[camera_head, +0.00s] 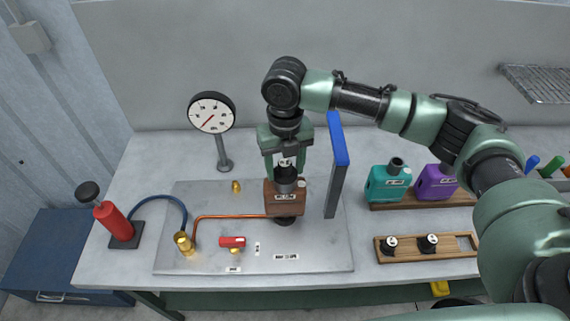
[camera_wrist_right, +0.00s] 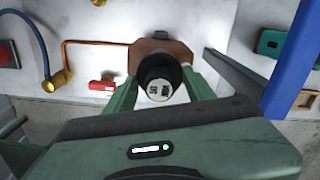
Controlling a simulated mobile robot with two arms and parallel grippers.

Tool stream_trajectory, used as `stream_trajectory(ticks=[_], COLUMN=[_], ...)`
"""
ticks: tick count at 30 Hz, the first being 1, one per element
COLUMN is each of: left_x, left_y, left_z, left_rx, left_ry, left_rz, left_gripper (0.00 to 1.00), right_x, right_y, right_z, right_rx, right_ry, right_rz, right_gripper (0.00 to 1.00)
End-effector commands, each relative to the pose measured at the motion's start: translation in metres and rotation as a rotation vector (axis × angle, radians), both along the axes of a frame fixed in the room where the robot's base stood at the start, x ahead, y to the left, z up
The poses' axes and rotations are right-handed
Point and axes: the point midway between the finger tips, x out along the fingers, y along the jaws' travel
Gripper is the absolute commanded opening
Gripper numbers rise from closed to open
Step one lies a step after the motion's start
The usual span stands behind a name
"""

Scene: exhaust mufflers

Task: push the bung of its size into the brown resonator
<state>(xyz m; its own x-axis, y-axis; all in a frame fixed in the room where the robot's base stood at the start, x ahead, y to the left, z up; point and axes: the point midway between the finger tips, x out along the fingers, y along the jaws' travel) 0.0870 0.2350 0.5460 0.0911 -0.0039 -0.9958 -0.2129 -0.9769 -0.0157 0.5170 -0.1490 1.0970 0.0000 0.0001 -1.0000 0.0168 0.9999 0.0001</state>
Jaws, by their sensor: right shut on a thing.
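The brown resonator (camera_head: 283,203) is a block on the metal plate, with a copper pipe running into its left side; it also shows in the wrist view (camera_wrist_right: 148,52). My right gripper (camera_head: 286,168) points down over it, shut on a black bung (camera_wrist_right: 158,72) with a pale marked top. The bung is upright at the top of the resonator; the fingers hide how deep it sits. Two other black bungs with pale tops, one on the left (camera_head: 389,243) and one on the right (camera_head: 428,241), stand in a wooden rack (camera_head: 410,254). My left gripper is out of view.
A blue-edged upright panel (camera_head: 338,145) stands close to the right of my gripper. A dial gauge (camera_head: 211,114) stands behind left. A red hand pump (camera_head: 113,221), brass fittings and a red-handled valve (camera_head: 232,242) are at left. Teal (camera_head: 386,183) and purple (camera_head: 434,183) canisters stand at right.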

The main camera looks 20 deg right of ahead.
Motion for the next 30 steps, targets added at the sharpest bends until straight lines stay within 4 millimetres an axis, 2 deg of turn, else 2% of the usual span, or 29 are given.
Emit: stream_trajectory(ticks=[1,3,14,17,24,30], left_x=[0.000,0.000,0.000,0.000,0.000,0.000], left_y=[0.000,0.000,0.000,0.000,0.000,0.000], left_z=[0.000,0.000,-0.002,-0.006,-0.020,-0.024], left_rx=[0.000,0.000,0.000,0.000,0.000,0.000], left_ry=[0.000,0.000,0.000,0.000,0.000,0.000], left_rz=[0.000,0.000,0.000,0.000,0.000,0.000], left_gripper=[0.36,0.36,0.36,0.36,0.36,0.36], right_x=[0.000,0.000,0.000,0.001,0.001,0.000], right_y=[0.000,0.000,0.000,0.001,0.000,0.000], right_z=[0.000,0.000,0.002,0.012,0.053,0.074], right_rx=[0.000,0.000,0.001,0.002,0.002,0.001], right_ry=[0.000,0.000,-0.001,-0.003,-0.004,-0.001], right_rz=[0.000,0.000,0.000,0.001,0.000,0.000], right_gripper=[0.62,0.79,0.79,0.79,0.79,0.79])
